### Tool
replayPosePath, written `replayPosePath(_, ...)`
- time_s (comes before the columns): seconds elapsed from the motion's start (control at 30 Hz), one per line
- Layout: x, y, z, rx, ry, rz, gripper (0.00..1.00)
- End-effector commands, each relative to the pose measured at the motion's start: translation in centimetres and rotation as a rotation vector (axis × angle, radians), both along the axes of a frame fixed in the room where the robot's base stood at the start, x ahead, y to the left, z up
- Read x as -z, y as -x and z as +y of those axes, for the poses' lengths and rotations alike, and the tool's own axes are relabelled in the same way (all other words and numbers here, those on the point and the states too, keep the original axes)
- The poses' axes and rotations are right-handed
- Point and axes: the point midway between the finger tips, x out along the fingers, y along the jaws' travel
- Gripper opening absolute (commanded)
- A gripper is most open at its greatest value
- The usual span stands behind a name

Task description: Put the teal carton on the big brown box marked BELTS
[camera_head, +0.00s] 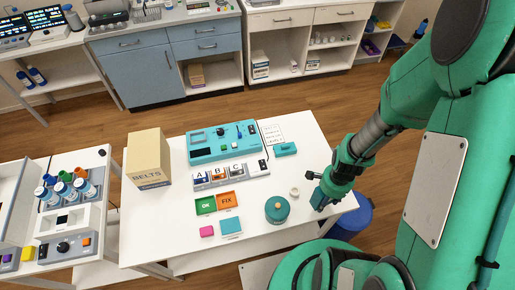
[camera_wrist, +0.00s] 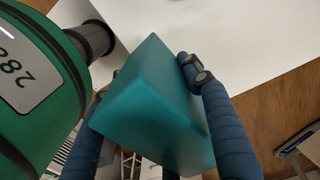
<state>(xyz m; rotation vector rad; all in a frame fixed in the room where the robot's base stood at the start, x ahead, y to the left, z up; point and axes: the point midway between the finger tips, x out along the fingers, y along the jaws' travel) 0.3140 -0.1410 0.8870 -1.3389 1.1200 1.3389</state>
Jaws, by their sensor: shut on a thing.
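The teal carton (camera_wrist: 150,105) fills the middle of the wrist view, tilted, between the blue padded fingers of my gripper (camera_head: 322,197). The gripper is shut on it. In the head view my gripper is at the right end of the white table, and I cannot clearly make out the carton there. The big brown box marked BELTS (camera_head: 148,160) stands upright at the table's left end, well to the left of my gripper. Its top looks bare.
A teal device (camera_head: 222,141), lettered bins A, B and C (camera_head: 216,178), a small teal block (camera_head: 286,149), green and orange trays (camera_head: 217,202) and a round teal object (camera_head: 277,209) lie between gripper and box. A blue bin (camera_head: 352,218) stands beside the table.

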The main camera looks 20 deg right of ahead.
Motion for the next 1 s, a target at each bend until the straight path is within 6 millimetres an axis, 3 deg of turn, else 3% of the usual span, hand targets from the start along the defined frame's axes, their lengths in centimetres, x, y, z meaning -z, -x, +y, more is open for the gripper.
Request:
replayPosePath(0.47, -0.4, -1.2, 0.4, -0.036, 0.000, -0.001, 0.22)
replayPosePath(0.73, -1.6, -5.2, 2.3, -0.153, 0.001, -0.001, 0.22)
replayPosePath(1.0, -3.2, -10.3, 6.0, -0.316, 0.000, -0.001, 0.22)
